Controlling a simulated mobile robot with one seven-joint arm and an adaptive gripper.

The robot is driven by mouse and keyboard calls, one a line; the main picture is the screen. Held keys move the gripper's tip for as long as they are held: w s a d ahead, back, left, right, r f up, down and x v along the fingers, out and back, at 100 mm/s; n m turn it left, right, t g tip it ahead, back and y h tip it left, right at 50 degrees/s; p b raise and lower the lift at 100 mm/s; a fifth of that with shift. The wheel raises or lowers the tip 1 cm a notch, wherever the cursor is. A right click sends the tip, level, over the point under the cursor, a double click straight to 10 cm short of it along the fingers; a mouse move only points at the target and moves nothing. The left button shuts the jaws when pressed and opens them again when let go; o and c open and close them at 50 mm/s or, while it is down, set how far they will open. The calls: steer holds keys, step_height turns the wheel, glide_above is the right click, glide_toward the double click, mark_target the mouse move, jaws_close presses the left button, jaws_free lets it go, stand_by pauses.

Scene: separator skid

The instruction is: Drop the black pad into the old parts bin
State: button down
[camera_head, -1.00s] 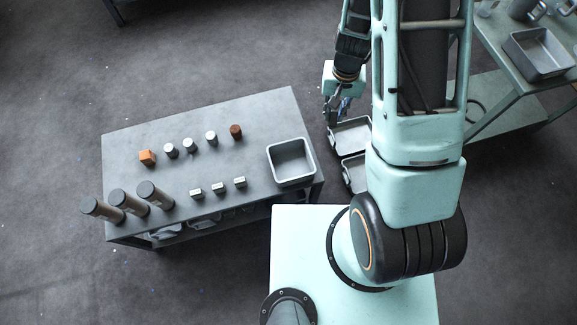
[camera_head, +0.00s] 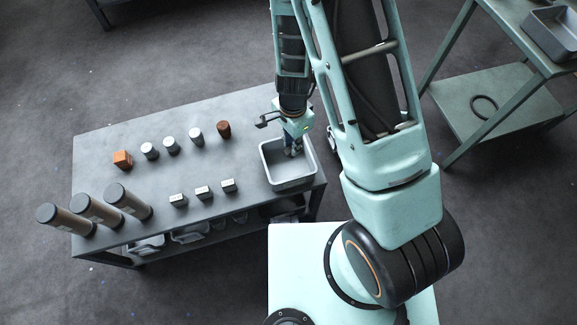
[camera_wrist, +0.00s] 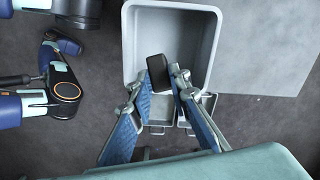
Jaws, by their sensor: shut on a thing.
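The black pad (camera_wrist: 157,72) shows in the wrist view as a small dark block between my fingertips. My gripper (camera_wrist: 161,77) is shut on it, with a blue-lined finger on each side. Pad and fingertips appear over the open grey bin (camera_wrist: 131,45); in the head view this bin (camera_head: 291,184) stands at the table's right end. There my gripper (camera_head: 293,150) points down into the bin's opening. The pad is not clearly visible in the head view. I cannot tell how far the pad is above the bin floor.
Another table with a grey bin (camera_head: 553,35) stands at right.

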steer(key=shift+f+b, duration=2.35)
steer(key=shift+f, duration=0.5)
steer(key=c, duration=1.7)
jaws_free()
steer(key=shift+c, duration=0.2)
step_height(320, 180, up, 11)
steer(key=shift+r, duration=0.6)
